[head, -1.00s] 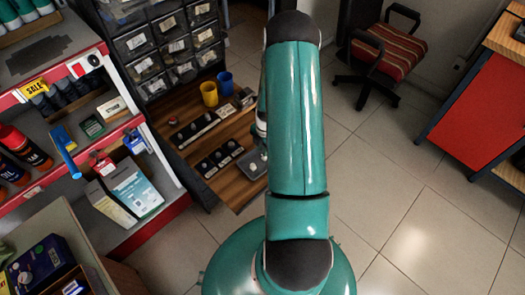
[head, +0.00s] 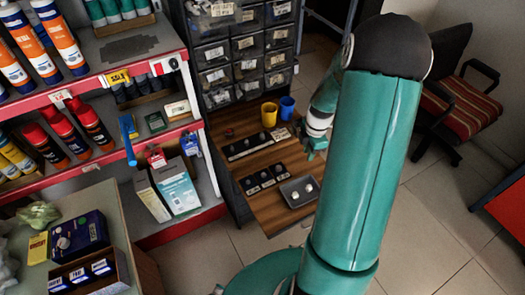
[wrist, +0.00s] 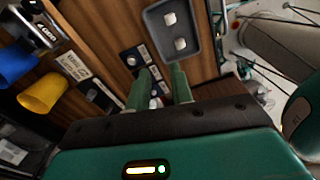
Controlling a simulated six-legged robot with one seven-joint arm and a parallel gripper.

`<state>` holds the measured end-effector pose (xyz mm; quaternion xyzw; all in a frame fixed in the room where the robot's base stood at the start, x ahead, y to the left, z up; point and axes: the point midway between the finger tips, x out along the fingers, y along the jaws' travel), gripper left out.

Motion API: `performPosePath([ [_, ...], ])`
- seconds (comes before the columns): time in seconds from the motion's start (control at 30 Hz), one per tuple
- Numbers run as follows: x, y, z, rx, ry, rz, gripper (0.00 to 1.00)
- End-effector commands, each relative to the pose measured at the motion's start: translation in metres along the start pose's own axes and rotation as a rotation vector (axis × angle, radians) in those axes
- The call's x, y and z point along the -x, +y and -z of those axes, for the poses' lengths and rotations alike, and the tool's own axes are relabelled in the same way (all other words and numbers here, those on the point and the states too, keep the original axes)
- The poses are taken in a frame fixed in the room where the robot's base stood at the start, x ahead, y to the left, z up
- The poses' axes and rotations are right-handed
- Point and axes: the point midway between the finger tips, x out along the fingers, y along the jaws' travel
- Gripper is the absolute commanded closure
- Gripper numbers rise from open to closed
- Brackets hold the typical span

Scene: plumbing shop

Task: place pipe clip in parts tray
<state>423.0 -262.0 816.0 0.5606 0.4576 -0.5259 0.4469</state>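The parts tray (head: 299,191) is a shallow dark grey tray at the right end of a wooden bench, with two small pale pieces in it. It also shows at the top of the wrist view (wrist: 190,38). My gripper (head: 314,150) is above the bench, behind the tray in the head view. In the wrist view my gripper's (wrist: 161,72) two green fingers are apart, pointing toward the bench beside the tray. Something small and whitish shows low between them; I cannot tell whether it is touched. I cannot tell which small part is the pipe clip.
Two dark labelled strips with small parts, a rear one (head: 250,145) and a front one (head: 264,179), lie on the wooden bench (head: 284,216). A yellow cup (head: 269,114) and a blue cup (head: 287,106) stand at the back. Drawer bins (head: 246,47) rise behind.

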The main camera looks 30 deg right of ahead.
Motion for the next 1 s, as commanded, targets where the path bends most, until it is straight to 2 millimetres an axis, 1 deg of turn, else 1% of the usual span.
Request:
performPosePath([
  [0.03, 0.026, 0.004, 0.016, -0.047, -0.020, -0.024, 0.78],
  [0.2, 0.094, 0.001, 0.064, -0.258, -0.052, -0.095, 0.78],
  [0.27, 0.116, -0.004, 0.081, -0.334, -0.055, -0.123, 0.78],
  [0.3, 0.130, -0.008, 0.093, -0.384, -0.054, -0.143, 0.78],
  [0.37, 0.149, -0.015, 0.110, -0.461, -0.048, -0.171, 0.78],
  [0.4, 0.163, -0.020, 0.120, -0.511, -0.042, -0.193, 0.78],
  [0.5, 0.192, -0.038, 0.147, -0.639, -0.016, -0.241, 0.78],
  [0.6, 0.217, -0.058, 0.172, -0.766, 0.024, -0.285, 0.78],
  [0.67, 0.231, -0.072, 0.185, -0.841, 0.055, -0.310, 0.78],
  [0.8, 0.258, -0.107, 0.213, -1.017, 0.145, -0.352, 0.78],
  [0.9, 0.272, -0.133, 0.229, -1.139, 0.220, -0.367, 0.78],
  [1.0, 0.280, -0.154, 0.239, -1.242, 0.289, -0.369, 0.78],
])
